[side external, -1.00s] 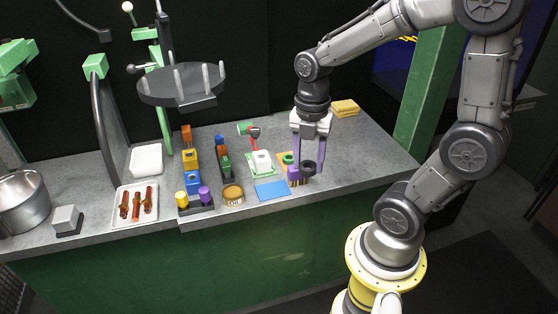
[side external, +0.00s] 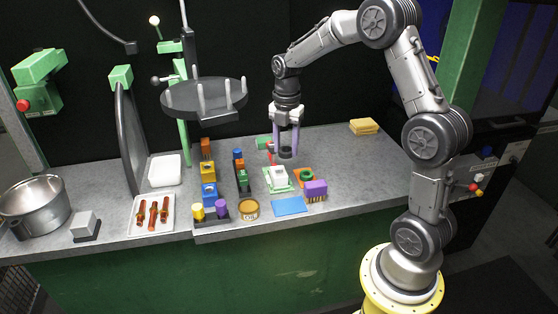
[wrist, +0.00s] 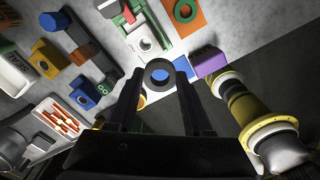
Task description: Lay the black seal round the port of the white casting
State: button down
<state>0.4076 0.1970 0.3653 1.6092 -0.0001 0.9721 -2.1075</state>
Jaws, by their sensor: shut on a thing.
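My gripper (side external: 286,150) is shut on the black seal (side external: 285,154), a thick ring, and holds it above the counter. In the side view it appears just behind and above the white casting (side external: 278,174), which sits on a green and white base. In the wrist view the seal (wrist: 149,71) lies between my two fingertips (wrist: 159,76), with blue showing through its hole. The casting (wrist: 147,34) shows there beyond the seal, its round port facing up. The seal is apart from the casting. Its exact height above it is hard to tell.
A green ring on an orange card (side external: 306,173) and a purple block (side external: 315,187) stand right of the casting. A blue sheet (side external: 290,206) lies in front. A rack with coloured blocks (side external: 242,178) stands left. The counter's back right is mostly clear, with yellow sponges (side external: 364,126).

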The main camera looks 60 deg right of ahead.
aim_at(280, 151)
jog(key=w+f, duration=0.1)
jog(key=w+d+f, duration=0.1)
jog(key=f, duration=0.1)
jog(key=shift+w+d+f, duration=0.1)
jog(key=shift+w+f, duration=0.15)
jog(key=shift+w, duration=0.1)
jog(key=shift+w+f, duration=0.15)
jog(key=shift+f, duration=1.55)
jog(key=shift+f, duration=0.5)
jog(key=shift+c, duration=1.6)
grip_release()
jog(key=shift+r, duration=0.15)
